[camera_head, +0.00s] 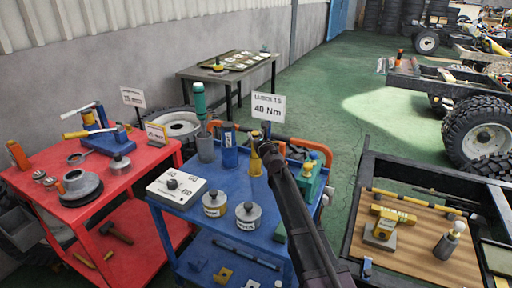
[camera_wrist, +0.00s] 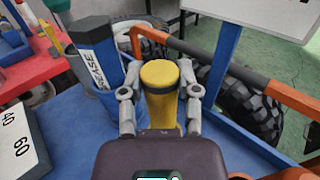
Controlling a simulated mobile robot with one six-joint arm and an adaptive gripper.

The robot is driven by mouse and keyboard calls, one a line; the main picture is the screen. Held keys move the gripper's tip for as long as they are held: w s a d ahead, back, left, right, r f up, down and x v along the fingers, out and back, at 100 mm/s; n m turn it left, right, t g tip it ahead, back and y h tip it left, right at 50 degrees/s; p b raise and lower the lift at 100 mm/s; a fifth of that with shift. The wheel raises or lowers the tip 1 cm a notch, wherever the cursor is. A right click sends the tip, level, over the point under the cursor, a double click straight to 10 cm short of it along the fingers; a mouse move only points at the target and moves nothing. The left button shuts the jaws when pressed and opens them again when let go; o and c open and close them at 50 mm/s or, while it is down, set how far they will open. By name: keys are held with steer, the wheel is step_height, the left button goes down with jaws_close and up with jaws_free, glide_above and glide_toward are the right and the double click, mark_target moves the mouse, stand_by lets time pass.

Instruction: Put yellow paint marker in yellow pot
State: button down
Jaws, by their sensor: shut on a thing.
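In the head view the yellow marker (camera_head: 256,165) shows below my gripper (camera_head: 262,148) at the back of the blue cart. My gripper also shows in the wrist view (camera_wrist: 161,100), with a finger on each side of the marker, shut on it. My gripper hides its lower end. I cannot tell whether it touches the cart top or sits in a pot. I cannot make out a separate yellow pot.
A blue tube marked GREASE (camera_wrist: 95,60) stands close left of the marker. A grey pot (camera_head: 205,148) holds a teal bottle (camera_head: 200,100). A sign (camera_head: 268,107) and an orange bar (camera_head: 310,146) stand behind. Two round weights (camera_head: 215,203) and a white block (camera_head: 177,187) are in front.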

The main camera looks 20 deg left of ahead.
stand_by(0.3)
steer(key=shift+f+b, duration=1.9)
steer(key=shift+f, duration=0.15)
steer(key=shift+c, duration=1.7)
jaws_free()
steer(key=shift+r, duration=0.25)
steer(key=v, duration=1.2)
